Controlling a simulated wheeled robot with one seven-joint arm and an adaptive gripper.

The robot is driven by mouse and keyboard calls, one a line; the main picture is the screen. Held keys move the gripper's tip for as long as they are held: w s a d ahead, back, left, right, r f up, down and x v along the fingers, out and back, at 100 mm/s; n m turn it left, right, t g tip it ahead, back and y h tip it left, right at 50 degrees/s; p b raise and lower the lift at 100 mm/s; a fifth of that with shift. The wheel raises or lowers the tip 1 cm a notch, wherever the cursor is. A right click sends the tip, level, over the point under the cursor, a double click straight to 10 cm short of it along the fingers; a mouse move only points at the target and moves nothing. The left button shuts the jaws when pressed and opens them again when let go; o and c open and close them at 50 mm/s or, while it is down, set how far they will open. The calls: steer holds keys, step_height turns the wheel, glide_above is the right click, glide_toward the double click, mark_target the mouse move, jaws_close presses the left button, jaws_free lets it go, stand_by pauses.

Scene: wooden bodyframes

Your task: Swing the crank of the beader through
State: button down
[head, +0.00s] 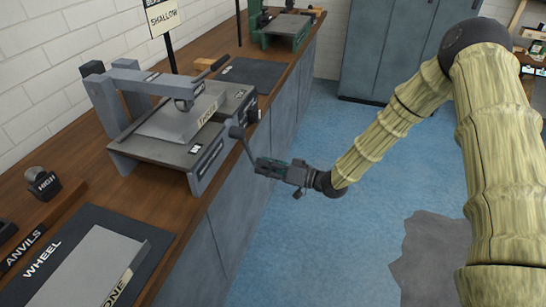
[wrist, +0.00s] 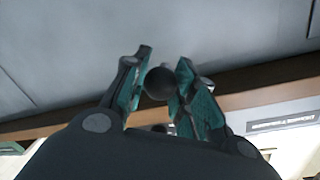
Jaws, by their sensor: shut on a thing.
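The beader (head: 135,85), a grey machine with an overhanging arm, stands on the wooden bench at the left of the head view. Its crank (head: 246,148) is on the side facing the aisle, with a dark round hub and a thin arm slanting down to the right. My gripper (head: 262,166) is at the lower end of the crank, beside the bench front. In the wrist view, my gripper's two teal-padded fingers (wrist: 160,88) are closed around a dark round knob (wrist: 159,83), which appears to be the crank's handle end. A labelled plate (head: 178,122) lies on the beader's bed.
A sign reading SHALLOW (head: 163,15) stands behind the beader. A dark mat marked WHEEL (head: 60,240) with a pale panel lies nearer, beside an anvil marked HIGH (head: 43,183). Grey cabinets (head: 385,50) stand at the back.

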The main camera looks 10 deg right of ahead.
steer(key=s+a+r+m+g+p, duration=0.1)
steer(key=s+a+m+p, duration=0.3)
steer(key=s, duration=0.5)
steer(key=s+a+r+m+g+p, duration=0.1)
steer(key=s+a+r+m+p, duration=0.3)
steer(key=s+m, duration=0.5)
steer(key=shift+s+a+r, duration=0.25)
steer(key=shift+s+a, duration=0.25)
steer(key=shift+s, duration=0.15)
stand_by(0.4)
steer(key=shift+r, duration=0.1)
stand_by(0.3)
steer(key=c, duration=1.2)
jaws_free()
steer(key=shift+o, duration=0.4)
steer(key=shift+s, duration=0.1)
